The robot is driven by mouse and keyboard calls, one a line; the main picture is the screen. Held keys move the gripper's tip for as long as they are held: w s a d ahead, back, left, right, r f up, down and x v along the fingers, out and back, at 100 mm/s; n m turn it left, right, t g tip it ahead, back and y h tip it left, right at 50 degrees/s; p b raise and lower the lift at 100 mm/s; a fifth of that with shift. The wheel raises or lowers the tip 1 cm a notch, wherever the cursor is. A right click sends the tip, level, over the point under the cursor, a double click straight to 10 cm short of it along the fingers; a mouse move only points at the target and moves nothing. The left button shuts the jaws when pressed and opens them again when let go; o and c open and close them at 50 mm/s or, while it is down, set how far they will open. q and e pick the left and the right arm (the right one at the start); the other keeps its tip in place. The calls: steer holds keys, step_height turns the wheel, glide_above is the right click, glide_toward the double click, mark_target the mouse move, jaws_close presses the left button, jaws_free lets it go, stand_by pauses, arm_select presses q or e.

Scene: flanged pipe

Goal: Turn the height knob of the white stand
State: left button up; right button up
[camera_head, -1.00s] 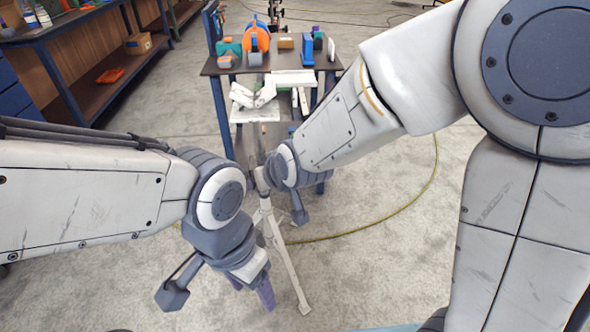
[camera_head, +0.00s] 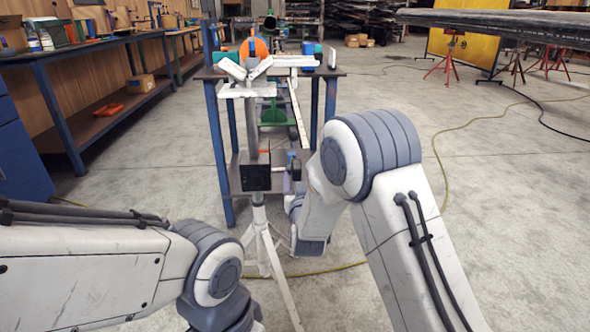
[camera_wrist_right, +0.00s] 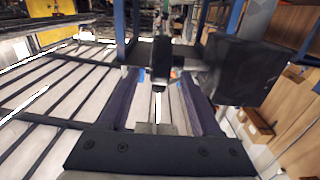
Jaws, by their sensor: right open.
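The white stand (camera_head: 262,225) stands on tripod legs in the middle of the head view, with a V-shaped head on top. A black box-shaped collar (camera_head: 256,172) sits on its post and shows large at right in the right wrist view (camera_wrist_right: 245,68). The dark height knob (camera_wrist_right: 160,78) sticks out beside the collar. My right gripper (camera_wrist_right: 162,92) is open, its purple fingers on either side of the knob with gaps showing. In the head view my right gripper (camera_head: 292,186) is small and partly hidden by my arm. My left gripper is below the picture edge.
A blue-legged table (camera_head: 219,150) stands just behind the stand. An orange disc (camera_head: 254,50) is on it. A workbench (camera_head: 58,110) runs along the left wall. A yellow cable (camera_head: 440,165) lies on the floor. Floor to the right is open.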

mark_target(295, 162)
steer(key=w+b, duration=0.2)
steer(key=w, duration=0.6)
steer(key=shift+w, duration=0.35)
jaws_close()
